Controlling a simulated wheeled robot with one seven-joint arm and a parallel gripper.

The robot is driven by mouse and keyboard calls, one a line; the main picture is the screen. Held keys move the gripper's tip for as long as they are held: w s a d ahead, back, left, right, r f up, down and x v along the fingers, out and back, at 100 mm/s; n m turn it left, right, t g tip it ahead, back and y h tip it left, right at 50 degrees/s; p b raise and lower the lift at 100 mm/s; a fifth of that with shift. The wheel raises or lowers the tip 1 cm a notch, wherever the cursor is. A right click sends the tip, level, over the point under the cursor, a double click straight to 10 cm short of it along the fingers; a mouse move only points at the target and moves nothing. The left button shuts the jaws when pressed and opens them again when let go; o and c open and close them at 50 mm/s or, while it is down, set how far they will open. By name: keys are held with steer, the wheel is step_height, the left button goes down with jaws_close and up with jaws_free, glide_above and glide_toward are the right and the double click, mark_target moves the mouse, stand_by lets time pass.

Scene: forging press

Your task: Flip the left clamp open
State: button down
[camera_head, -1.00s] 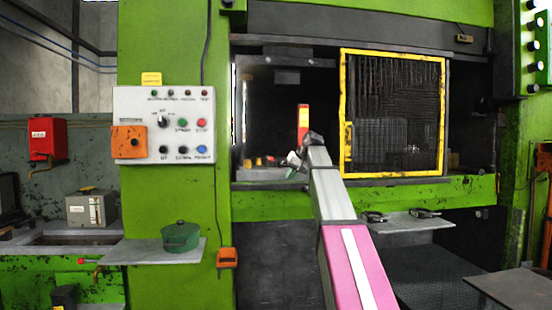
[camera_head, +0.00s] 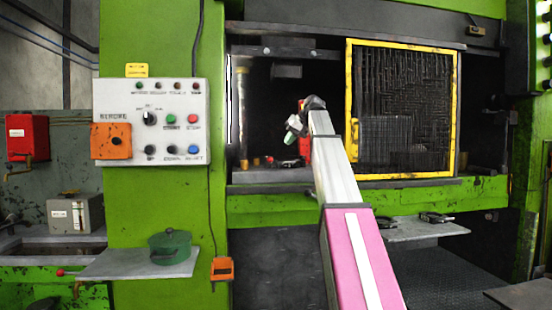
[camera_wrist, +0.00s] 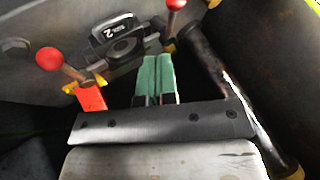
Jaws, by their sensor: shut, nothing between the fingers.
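In the wrist view, the left clamp has a red ball knob (camera_wrist: 48,59) on a metal rod that runs down to a red arm (camera_wrist: 92,97) with yellow bits. My gripper (camera_wrist: 157,62) has its green fingers shut and empty, to the right of this clamp and apart from the knob. A second red knob (camera_wrist: 176,4) stands at the top, beyond the fingers. In the head view, my gripper (camera_head: 292,128) is inside the press opening; a red part (camera_head: 304,147) shows just below it. The clamps are too small to make out clearly there.
A dark block marked 2 (camera_wrist: 118,38) lies between the knobs. A dark cylindrical bar (camera_wrist: 218,75) runs along the fingers' right side. In the head view, a yellow-framed mesh guard (camera_head: 350,110) stands right of my arm, and a dark post (camera_head: 243,115) stands left.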

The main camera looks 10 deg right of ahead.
mark_target(272, 159)
steer(key=x, duration=1)
stand_by(0.4)
